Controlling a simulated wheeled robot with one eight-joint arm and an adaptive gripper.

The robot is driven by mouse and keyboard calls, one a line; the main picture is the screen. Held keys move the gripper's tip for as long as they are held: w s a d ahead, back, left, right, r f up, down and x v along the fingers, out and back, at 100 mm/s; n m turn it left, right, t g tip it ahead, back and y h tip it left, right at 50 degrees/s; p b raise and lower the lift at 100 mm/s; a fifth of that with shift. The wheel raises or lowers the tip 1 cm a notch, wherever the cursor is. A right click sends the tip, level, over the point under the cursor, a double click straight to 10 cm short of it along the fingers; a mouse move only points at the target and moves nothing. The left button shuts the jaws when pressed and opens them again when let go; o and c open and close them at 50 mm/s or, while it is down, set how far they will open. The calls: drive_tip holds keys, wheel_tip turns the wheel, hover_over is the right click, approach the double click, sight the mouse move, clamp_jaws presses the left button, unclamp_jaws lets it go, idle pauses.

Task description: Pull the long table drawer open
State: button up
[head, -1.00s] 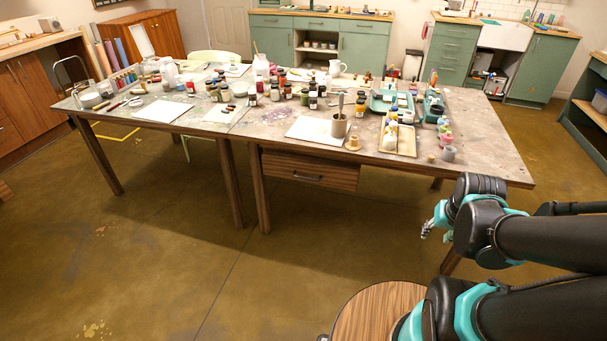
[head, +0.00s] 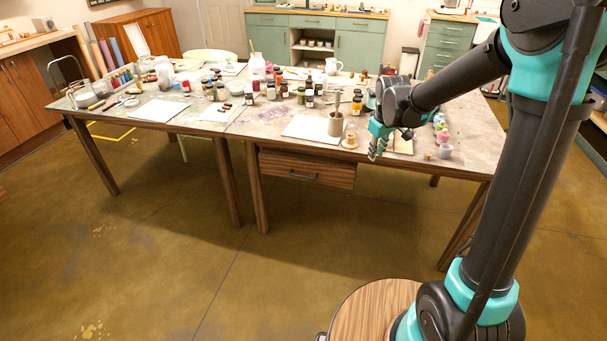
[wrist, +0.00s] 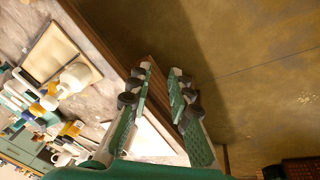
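The long table drawer (head: 335,175) has a brown striped wood front and sits under the near edge of the paint-stained table (head: 465,158). It looks closed, and its dark bar handle (head: 303,175) is visible in the head view. My gripper (head: 377,153) hangs near the table's front edge, to the right of the drawer and higher than its handle. In the wrist view my gripper (wrist: 161,72) has its two green-padded fingers apart with a narrow gap and nothing held. Brown wood shows beyond the fingers; the handle cannot be made out there.
The floor (head: 310,245) before the drawer is clear.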

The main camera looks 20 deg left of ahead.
drive_tip(key=w+a+f+n, duration=0.2)
drive_tip(key=w+a, duration=0.2)
drive_tip(key=a, duration=0.4)
drive_tip(key=w+a+f+n, duration=0.1)
drive_tip(key=w+a+n, duration=0.25)
drive_tip(key=a, duration=0.35)
drive_tip(key=n, duration=0.3)
approach(304, 177)
drive_tip(key=shift+g, duration=0.4)
drive_tip(key=w+f, duration=0.1)
drive_tip(key=f, duration=0.4)
drive_tip(key=w+f, duration=0.1)
drive_tip(key=f, duration=0.1)
drive_tip(key=shift+w+a+f, duration=0.2)
drive_tip(key=shift+w+a, duration=0.05)
drive_tip(key=shift+w, duration=0.05)
clamp_jaws()
